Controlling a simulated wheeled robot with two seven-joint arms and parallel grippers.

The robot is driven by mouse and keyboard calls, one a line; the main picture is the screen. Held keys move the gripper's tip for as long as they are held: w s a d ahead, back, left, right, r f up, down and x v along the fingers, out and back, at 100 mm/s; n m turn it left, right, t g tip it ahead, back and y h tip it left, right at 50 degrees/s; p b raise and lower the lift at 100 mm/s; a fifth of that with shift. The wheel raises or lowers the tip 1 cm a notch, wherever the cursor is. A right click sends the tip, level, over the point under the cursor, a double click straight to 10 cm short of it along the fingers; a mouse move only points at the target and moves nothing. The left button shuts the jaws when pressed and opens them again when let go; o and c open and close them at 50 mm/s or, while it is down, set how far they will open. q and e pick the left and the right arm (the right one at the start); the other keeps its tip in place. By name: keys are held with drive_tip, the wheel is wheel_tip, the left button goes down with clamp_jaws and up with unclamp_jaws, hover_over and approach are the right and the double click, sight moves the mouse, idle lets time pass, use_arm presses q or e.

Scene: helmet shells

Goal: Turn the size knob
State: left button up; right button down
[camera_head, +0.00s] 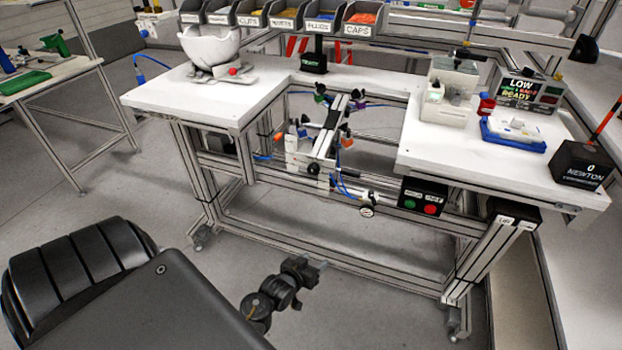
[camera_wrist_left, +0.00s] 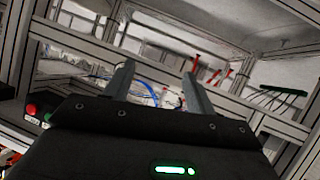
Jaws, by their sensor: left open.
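A white helmet shell (camera_head: 210,46) sits in a holder on the left part of the white bench. A small red knob-like part (camera_head: 233,71) shows at the front of the holder; I cannot tell whether it is the size knob. My left gripper (camera_head: 312,272) is low in front of the bench, well apart from the shell. In the left wrist view the two fingers of my left gripper (camera_wrist_left: 158,84) stand apart with nothing between them, facing the bench frame. My right gripper is not in view.
A row of labelled part bins (camera_head: 270,20) lines the bench's back. A clamp fixture (camera_head: 325,140) fills the middle gap. A red and green button box (camera_head: 422,198) hangs at the right front. A blue tray (camera_head: 512,135) and a black Newton box (camera_head: 582,165) stand on the right. Floor in front is clear.

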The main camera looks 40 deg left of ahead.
use_arm(q)
drive_tip(key=w+a+r+n+t+y, duration=0.1)
drive_tip(key=a+r+t, duration=0.15)
drive_tip(key=r, duration=0.45)
drive_tip(key=w+a+r+t+y, duration=0.1)
drive_tip(key=a+r, duration=0.2)
drive_tip(key=r, duration=0.4)
drive_tip(key=n+t+y, duration=0.1)
drive_tip(key=y, duration=0.1)
approach(313, 172)
drive_tip(key=x, duration=0.8)
drive_tip(key=shift+w+a+f, duration=0.1)
drive_tip(key=shift+w+a, duration=0.05)
drive_tip(key=shift+a, duration=0.05)
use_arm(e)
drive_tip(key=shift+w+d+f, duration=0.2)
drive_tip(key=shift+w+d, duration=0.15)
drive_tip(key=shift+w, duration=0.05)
use_arm(q)
drive_tip(key=c, duration=1)
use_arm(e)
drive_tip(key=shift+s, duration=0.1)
